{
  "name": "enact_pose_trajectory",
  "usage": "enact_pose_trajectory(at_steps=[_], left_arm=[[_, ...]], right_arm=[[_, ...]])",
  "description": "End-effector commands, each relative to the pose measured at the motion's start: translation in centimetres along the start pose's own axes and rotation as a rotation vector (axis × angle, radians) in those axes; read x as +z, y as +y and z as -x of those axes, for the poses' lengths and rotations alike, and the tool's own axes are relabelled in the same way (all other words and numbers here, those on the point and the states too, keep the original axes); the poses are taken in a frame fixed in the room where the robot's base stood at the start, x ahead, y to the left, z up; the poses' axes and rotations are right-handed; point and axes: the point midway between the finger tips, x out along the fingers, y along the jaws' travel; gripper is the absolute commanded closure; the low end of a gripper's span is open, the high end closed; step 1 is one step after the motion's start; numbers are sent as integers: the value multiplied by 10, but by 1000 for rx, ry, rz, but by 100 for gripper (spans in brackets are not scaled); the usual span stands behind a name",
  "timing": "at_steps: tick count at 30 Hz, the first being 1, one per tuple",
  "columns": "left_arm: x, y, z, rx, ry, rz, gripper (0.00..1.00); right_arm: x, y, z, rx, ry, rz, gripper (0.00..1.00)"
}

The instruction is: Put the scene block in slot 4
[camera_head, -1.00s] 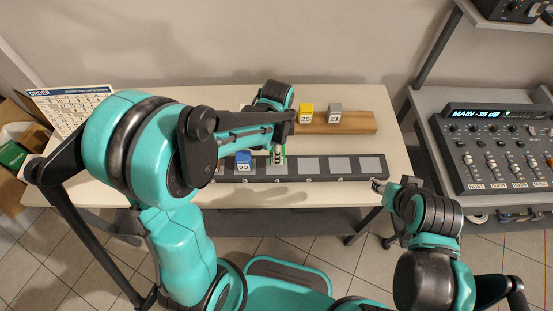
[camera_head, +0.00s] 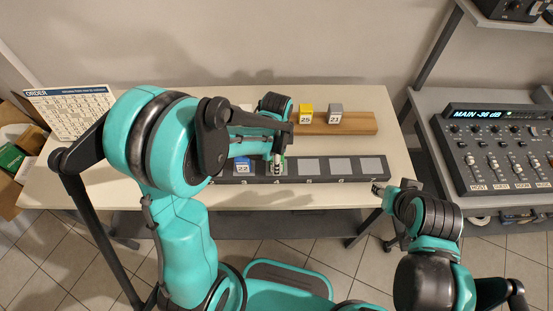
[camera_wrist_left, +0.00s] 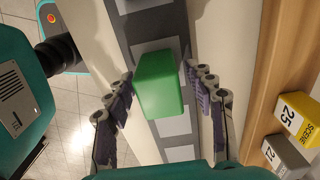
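A green block (camera_wrist_left: 161,85) sits on the dark slot rack (camera_wrist_left: 140,22) in the left wrist view. My left gripper (camera_wrist_left: 160,100) is open, with one finger on each side of the block and narrow gaps. A yellow block (camera_head: 306,113), whose label seems to read SCENE 25 (camera_wrist_left: 298,118), stands on the wooden shelf. My right gripper (camera_head: 378,188) is off the rack's right end, too small to read.
A grey block (camera_head: 335,113) stands beside the yellow one on the wooden shelf (camera_head: 360,122). Rack slots right of my left gripper (camera_head: 308,168) are empty. An order card (camera_head: 70,105) stands at the table's left. A mixer (camera_head: 500,150) is on the right-hand desk.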

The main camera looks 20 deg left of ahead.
Motion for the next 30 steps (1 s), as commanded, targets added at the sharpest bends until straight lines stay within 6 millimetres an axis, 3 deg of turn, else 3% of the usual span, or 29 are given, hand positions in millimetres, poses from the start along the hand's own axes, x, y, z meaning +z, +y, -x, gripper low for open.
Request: enact_pose_trajectory(at_steps=[7,19,26,30], left_arm=[[0,0,12,0,0,0,46],[0,0,97,0,0,0,46],[0,1,122,-2,1,4,46],[7,8,135,-43,20,98,46]], right_arm=[[-4,0,6,0,0,0,60],[-18,0,25,0,0,0,60],[-21,0,29,0,0,0,60],[-21,0,29,0,0,0,60]])
